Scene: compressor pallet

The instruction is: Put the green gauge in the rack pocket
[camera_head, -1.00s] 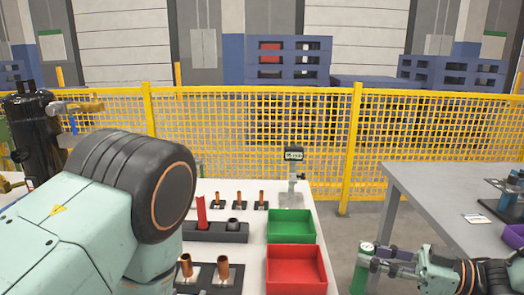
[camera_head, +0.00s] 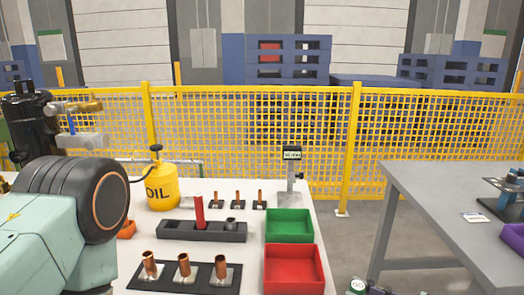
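The green gauge (camera_head: 357,287), with its pale round top, shows only at the bottom edge, right of the red bin. My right gripper (camera_head: 372,290) is beside it, mostly cut off by the frame, and appears shut on it. The dark rack (camera_head: 175,233) lies on the white table. A red cylinder (camera_head: 199,211) stands upright in it, and a dark round piece (camera_head: 231,222) sits to its right. Pocket interiors are hard to make out. My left arm fills the lower left; its gripper is out of view.
A green bin (camera_head: 290,240) and a red bin (camera_head: 293,285) stand right of the rack. Copper fittings (camera_head: 184,266) stand in front and more behind. A yellow oil can (camera_head: 162,190) and a display stand (camera_head: 292,175) are farther back. A grey table (camera_head: 440,200) is across a gap.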

